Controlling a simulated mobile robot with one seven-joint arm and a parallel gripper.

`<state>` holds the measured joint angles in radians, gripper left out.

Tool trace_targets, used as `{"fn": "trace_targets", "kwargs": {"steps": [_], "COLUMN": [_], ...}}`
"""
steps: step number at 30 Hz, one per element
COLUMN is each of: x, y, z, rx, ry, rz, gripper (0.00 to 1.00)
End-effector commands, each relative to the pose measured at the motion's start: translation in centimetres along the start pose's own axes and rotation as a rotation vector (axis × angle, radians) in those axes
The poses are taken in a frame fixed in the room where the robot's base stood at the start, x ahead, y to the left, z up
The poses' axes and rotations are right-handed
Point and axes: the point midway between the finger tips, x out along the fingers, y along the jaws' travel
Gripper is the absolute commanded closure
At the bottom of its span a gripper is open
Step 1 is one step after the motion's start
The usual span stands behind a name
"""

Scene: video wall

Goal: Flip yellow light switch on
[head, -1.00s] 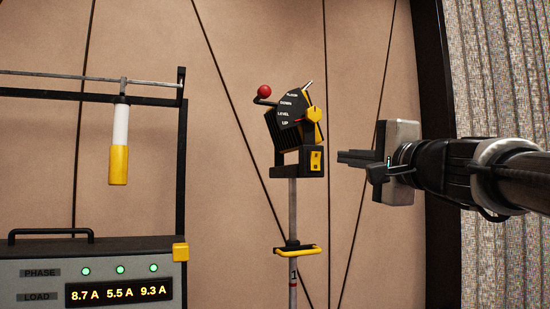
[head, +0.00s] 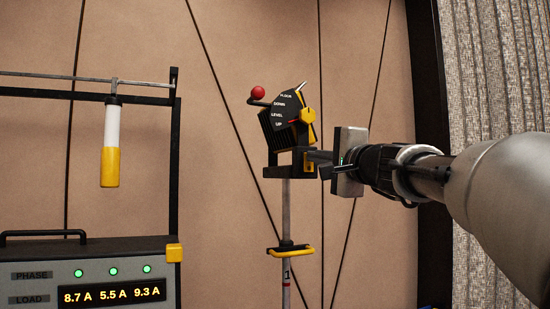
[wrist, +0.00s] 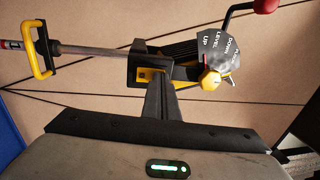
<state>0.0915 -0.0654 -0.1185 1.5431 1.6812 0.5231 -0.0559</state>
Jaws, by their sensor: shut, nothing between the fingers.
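The yellow light switch is a small yellow plate on a black box (head: 283,165) under the lever head of a post. In the wrist view the yellow switch (wrist: 146,75) shows just beyond the fingertips, partly hidden. My gripper (head: 312,157) reaches in from the right, its fingers shut and empty, their tips at the box's right face. In the wrist view my gripper (wrist: 161,86) points at the same face. I cannot tell whether the tips touch the switch, or its on/off position.
Above the box is a dial plate (head: 286,107) with a yellow knob (head: 308,115) and a red ball lever (head: 258,92). A yellow handle (head: 290,251) rings the post below. A grey panel (head: 40,270) with green lights stands at left, a yellow-white cylinder (head: 111,150) hanging above it.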

Motion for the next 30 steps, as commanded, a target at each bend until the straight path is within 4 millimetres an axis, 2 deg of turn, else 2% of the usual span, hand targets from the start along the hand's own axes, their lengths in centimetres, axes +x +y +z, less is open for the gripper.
{"fn": "trace_targets", "kwargs": {"steps": [6,7,8,18,24,27,30], "x": [0.6,0.4,0.3,-0.2,-3.2,-6.7,-8.6], "y": [-1.2,-0.2,-0.1,-0.3,-1.3,-2.4,-2.9], "z": [0.0,0.0,0.0,0.0,0.0,-0.1,0.0], "rx": [-0.001,0.0,0.0,0.0,-0.002,-0.002,-0.002], "ry": [-0.001,-0.001,-0.001,0.0,0.0,0.002,0.001], "rz": [0.051,0.047,0.046,0.046,0.043,0.038,0.04], "gripper": [1.0,1.0,1.0,1.0,1.0,1.0,1.0]}}
